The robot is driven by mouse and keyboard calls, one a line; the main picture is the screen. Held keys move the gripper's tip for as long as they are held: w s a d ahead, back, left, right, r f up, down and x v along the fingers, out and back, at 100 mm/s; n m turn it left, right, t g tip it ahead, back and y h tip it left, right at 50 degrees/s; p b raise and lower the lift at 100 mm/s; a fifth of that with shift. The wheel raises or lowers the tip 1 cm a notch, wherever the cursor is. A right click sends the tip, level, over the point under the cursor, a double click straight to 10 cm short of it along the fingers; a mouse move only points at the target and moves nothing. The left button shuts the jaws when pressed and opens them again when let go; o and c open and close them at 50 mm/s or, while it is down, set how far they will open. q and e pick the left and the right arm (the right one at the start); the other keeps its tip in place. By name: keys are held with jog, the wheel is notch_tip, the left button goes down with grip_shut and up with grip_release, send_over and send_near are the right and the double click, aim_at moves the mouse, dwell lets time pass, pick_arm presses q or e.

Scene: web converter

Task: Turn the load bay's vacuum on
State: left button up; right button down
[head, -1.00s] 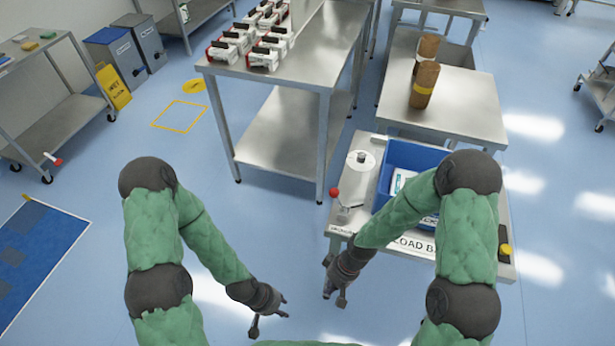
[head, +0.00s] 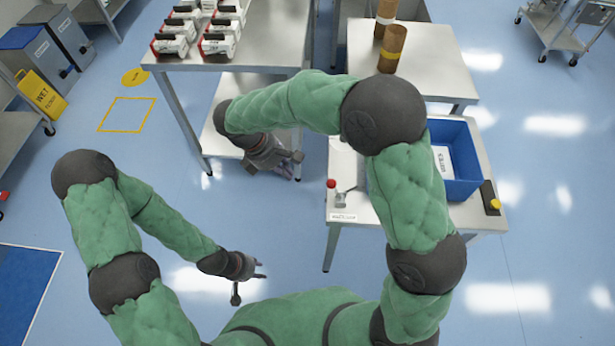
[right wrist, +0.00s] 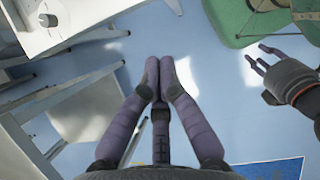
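The load bay table (head: 470,215) stands at the right in the head view. On its front left corner is a small lever with a red ball knob (head: 331,183), standing up, above a small white label (head: 343,217) too small to read. My right gripper (head: 290,165) is left of the knob, apart from it, over the floor beside the steel table. In the right wrist view its fingers (right wrist: 159,78) reach forward with nothing between them. My left gripper (head: 260,272) is lower, over bare floor, open and empty; it also shows in the right wrist view (right wrist: 262,60).
A blue bin (head: 455,160) and a black box with a yellow button (head: 495,204) are on the load bay's right. My right forearm hides part of its top. A steel table (head: 260,55) with white-and-red units stands behind my right gripper. The floor in front is clear.

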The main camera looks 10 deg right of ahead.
jog(key=shift+d, duration=0.1)
dwell(0.3)
jog(key=b, duration=0.5)
send_near(335, 191)
jog(key=f, duration=0.2)
jog(key=a+f, duration=0.1)
jog(key=f, duration=0.1)
jog(key=shift+a+f, duration=0.25)
jog(key=shift+f, duration=0.05)
jog(key=shift+r+p, duration=0.1)
jog(key=shift+p, duration=0.2)
jog(key=shift+d+r+y+p, duration=0.2)
jog(key=shift+d+y+p, duration=0.15)
jog(key=shift+d+y, duration=0.05)
